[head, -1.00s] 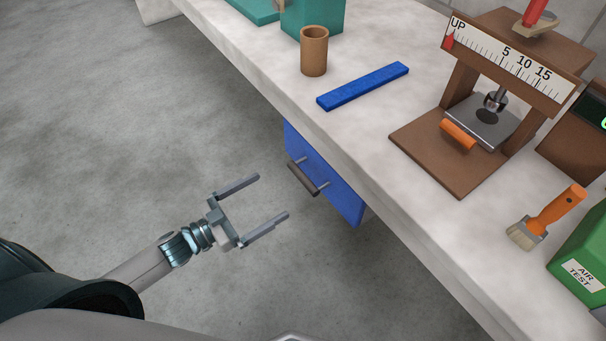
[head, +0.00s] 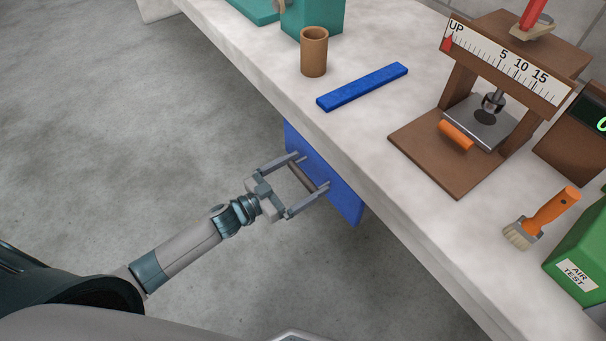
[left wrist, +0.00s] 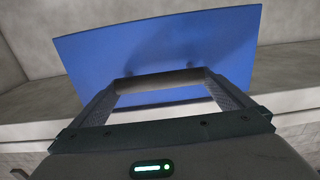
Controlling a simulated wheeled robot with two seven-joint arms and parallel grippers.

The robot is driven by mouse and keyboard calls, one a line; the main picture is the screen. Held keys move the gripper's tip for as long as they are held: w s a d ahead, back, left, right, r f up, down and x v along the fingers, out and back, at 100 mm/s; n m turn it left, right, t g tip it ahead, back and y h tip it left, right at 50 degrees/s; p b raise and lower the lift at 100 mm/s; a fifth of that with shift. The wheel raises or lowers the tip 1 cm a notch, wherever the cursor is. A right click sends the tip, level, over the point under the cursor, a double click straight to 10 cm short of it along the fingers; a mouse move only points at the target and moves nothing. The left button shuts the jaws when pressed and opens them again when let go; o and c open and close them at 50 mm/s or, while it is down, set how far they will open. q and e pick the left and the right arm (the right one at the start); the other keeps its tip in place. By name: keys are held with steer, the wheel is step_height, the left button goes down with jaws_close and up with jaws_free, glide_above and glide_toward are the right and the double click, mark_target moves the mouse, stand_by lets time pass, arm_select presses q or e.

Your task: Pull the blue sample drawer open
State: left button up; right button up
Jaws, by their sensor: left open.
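The blue sample drawer (head: 344,200) is under the front edge of the bench and looks closed in the head view. Its dark bar handle (head: 302,178) stands out from the blue front. My left gripper (head: 309,172) is open, with its two fingers reaching toward the drawer front, one near each end of the handle. In the left wrist view the blue drawer front (left wrist: 150,50) fills the upper middle. The handle (left wrist: 158,80) lies across between the fingertips there. I cannot tell whether the fingers touch it. My right gripper is not in view.
The pale bench top (head: 370,130) overhangs the drawer. On it are a blue strip (head: 362,86), a brown cup (head: 314,52), a wooden gauge press (head: 440,150), a brush (head: 540,218) and a green box (head: 585,245). The floor (head: 120,130) in front is clear.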

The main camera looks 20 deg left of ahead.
arm_select(q)
steer(key=c, duration=1.2)
steer(key=shift+s, duration=0.15)
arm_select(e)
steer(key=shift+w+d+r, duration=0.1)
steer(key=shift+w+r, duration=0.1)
arm_select(q)
steer(key=p+v, duration=0.5)
steer(key=v, duration=2.1)
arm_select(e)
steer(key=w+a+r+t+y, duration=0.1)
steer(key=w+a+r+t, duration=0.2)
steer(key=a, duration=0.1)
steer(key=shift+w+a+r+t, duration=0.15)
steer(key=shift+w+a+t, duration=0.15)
arm_select(q)
steer(key=shift+a, duration=0.1)
steer(key=o, duration=1.2)
